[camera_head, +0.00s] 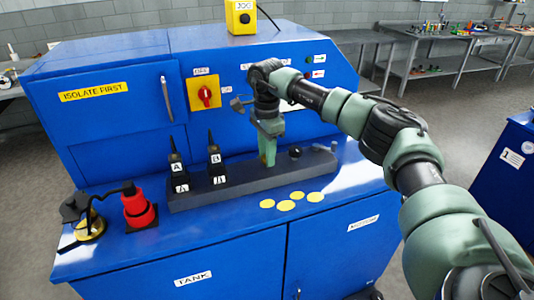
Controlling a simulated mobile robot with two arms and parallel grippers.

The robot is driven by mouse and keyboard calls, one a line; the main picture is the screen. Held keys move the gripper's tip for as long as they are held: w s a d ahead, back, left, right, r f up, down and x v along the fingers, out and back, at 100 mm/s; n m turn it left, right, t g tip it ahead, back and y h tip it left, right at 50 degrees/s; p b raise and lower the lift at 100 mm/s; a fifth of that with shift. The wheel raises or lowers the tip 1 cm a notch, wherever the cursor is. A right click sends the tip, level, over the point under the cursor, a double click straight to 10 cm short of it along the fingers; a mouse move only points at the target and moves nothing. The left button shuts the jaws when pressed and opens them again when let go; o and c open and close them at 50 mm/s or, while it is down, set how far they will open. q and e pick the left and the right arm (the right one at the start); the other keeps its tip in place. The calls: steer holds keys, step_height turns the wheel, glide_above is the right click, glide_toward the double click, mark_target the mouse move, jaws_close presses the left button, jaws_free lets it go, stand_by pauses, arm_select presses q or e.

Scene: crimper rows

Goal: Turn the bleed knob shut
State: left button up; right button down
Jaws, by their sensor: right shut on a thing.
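My right gripper (267,150) points down at the dark valve block (215,196) on the blue cabinet top. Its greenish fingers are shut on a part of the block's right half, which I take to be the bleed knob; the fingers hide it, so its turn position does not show. A small black ball knob (295,152) stands just right of the fingers, apart from them. Black levers marked A (176,165) and B (216,165) stand upright on the block's left half. My left gripper is not in view.
A red fitting (138,207) and a brass fitting (90,224) with a black hose stand at the left. Several yellow discs (285,205) lie in front of the block. A red switch on a yellow plate (195,99) is behind. A yellow JOG box (240,20) sits on top.

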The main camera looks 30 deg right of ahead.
steer(key=shift+a+n, duration=0.1)
steer(key=shift+n, duration=0.5)
steer(key=c, duration=1.1)
jaws_free()
steer(key=shift+o, duration=0.2)
steer(key=shift+r, duration=0.1)
steer(key=shift+w+r, duration=0.1)
steer(key=shift+r, duration=0.15)
step_height(320, 180, up, 6)
steer(key=shift+a+r+b, duration=0.15)
steer(key=shift+r+b, duration=0.05)
steer(key=shift+b, duration=1.05)
steer(key=shift+r, duration=0.4)
